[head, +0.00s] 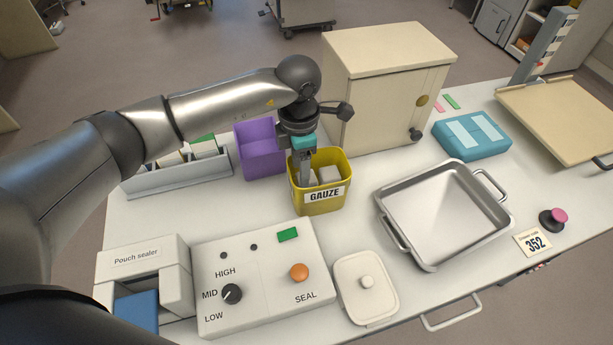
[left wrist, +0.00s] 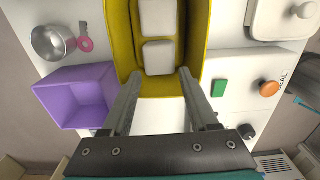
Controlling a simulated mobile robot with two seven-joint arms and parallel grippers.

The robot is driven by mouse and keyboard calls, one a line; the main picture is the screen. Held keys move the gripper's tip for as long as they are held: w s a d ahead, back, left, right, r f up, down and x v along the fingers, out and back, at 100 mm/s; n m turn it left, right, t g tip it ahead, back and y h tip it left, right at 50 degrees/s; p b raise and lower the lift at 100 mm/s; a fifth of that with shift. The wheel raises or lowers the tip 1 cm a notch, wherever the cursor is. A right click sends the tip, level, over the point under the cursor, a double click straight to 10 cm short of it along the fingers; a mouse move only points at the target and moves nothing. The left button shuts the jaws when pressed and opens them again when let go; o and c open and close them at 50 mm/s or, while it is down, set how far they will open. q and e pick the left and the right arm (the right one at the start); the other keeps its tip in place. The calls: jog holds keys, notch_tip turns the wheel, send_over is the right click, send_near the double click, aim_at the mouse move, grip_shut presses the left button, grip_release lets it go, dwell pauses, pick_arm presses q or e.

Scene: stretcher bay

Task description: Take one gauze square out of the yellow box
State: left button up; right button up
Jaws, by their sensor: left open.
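The yellow box (head: 322,203) labelled GAUZE stands open on the white table, and its inside shows in the left wrist view (left wrist: 122,30). Two pale gauze pieces lie in it in the left wrist view, one farther (left wrist: 158,18) and one nearer (left wrist: 159,57). Whether each is one square or a pile, I cannot tell. In the head view, pale gauze (head: 330,174) shows beside my fingers. My left gripper (head: 306,183) points down at the left part of the box opening. Its fingers (left wrist: 158,76) are apart, with nothing held between them. My right gripper is out of view.
A purple bin (head: 258,158) stands left of the box, and a beige cabinet (head: 385,90) behind it. The sealer panel (head: 240,300) and a white lid (head: 367,290) lie in front. A metal tray (head: 440,210) is at the right. A metal bowl (left wrist: 48,42) shows in the left wrist view.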

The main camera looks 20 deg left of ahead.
pick_arm(q)
jog(key=shift+f, duration=1.2)
grip_shut()
jog(key=shift+r, duration=0.15)
